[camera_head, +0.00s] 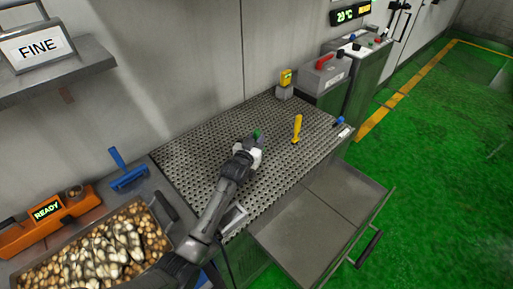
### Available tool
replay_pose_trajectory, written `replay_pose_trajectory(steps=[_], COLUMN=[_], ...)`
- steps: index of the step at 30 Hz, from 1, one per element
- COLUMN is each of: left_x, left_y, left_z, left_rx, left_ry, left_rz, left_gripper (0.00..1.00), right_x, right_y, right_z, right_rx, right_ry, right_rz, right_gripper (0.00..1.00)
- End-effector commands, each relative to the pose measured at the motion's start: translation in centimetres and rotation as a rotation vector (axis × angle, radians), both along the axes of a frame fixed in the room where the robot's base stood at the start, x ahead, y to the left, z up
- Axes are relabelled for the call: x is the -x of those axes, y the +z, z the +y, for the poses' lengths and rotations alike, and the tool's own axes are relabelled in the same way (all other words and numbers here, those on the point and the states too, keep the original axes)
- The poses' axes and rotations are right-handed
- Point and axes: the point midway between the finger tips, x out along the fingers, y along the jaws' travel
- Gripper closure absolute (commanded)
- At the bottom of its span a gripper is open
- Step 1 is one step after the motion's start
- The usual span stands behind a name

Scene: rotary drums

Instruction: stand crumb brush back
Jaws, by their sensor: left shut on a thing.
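My left gripper (250,150) is over the middle of the perforated metal worktop (200,140), shut on a small green thing (256,133). Only the tip of that green thing shows past the jaws; I cannot tell if it is the crumb brush. A blue brush-like tool (128,178) with a wide head and upright handle is at the left, by the food tray. My right gripper is not in view.
An open drawer (310,225) juts out below the worktop's front. A yellow device (285,85) stands at the back edge, a small blue thing (338,121) at the right edge. A tray of food pieces (95,245) and an orange READY display (45,215) are at lower left.

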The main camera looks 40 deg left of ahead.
Motion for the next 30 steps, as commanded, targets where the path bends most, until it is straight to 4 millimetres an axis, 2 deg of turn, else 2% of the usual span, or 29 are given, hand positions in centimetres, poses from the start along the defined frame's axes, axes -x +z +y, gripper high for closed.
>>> replay_pose_trajectory(steps=[9, 22, 23, 30], left_x=[0.0, 0.0, 0.0, 0.0], left_y=[-3.6, -4.2, -4.2, -4.2], left_z=[-0.1, -0.1, -0.1, -0.1], left_rx=[0.000, 0.000, 0.000, 0.000], left_ry=[0.000, 0.000, 0.000, 0.000], left_rz=[0.002, 0.001, 0.001, 0.001], left_gripper=[1.00, 1.00, 0.78, 0.55], right_x=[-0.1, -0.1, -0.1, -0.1], right_y=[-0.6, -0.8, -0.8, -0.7], right_z=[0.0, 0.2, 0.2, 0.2], right_rx=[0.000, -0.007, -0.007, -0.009], right_ry=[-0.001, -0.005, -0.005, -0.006], right_rz=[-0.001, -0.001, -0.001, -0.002], right_gripper=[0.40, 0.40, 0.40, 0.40])
